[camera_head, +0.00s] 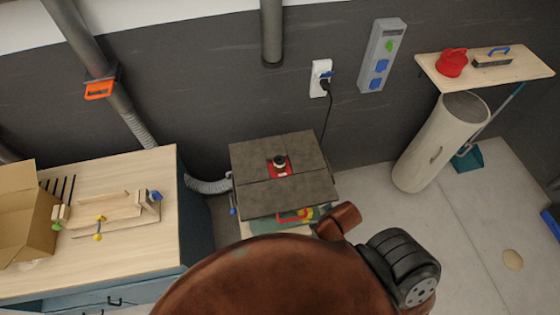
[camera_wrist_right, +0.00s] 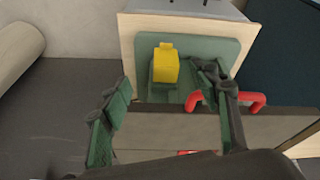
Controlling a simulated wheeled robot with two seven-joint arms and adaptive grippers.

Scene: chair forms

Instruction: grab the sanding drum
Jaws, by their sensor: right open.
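The sanding drum (camera_head: 279,161) is a small dark upright cylinder with a pale top. It stands in a red insert (camera_head: 280,171) at the middle of the dark square sander table (camera_head: 250,195) in the head view. I cannot make out the drum in the right wrist view. There, my right gripper (camera_wrist_right: 163,76) is open, its two green-padded fingers apart with nothing held between them. Beyond them are a yellow block (camera_wrist_right: 166,66) on the sander's green panel and a red handle (camera_wrist_right: 252,101). In the head view my brown arm hides the right gripper. My left gripper is not in view.
A wooden workbench (camera_head: 150,255) with a cardboard box (camera_head: 28,222) and wooden clamp piece stands left. A grey hose (camera_head: 207,186) joins the sander's left side. A tall pale cylinder (camera_head: 440,140) stands right, below a wall shelf (camera_head: 500,75). A power cord hangs behind the sander.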

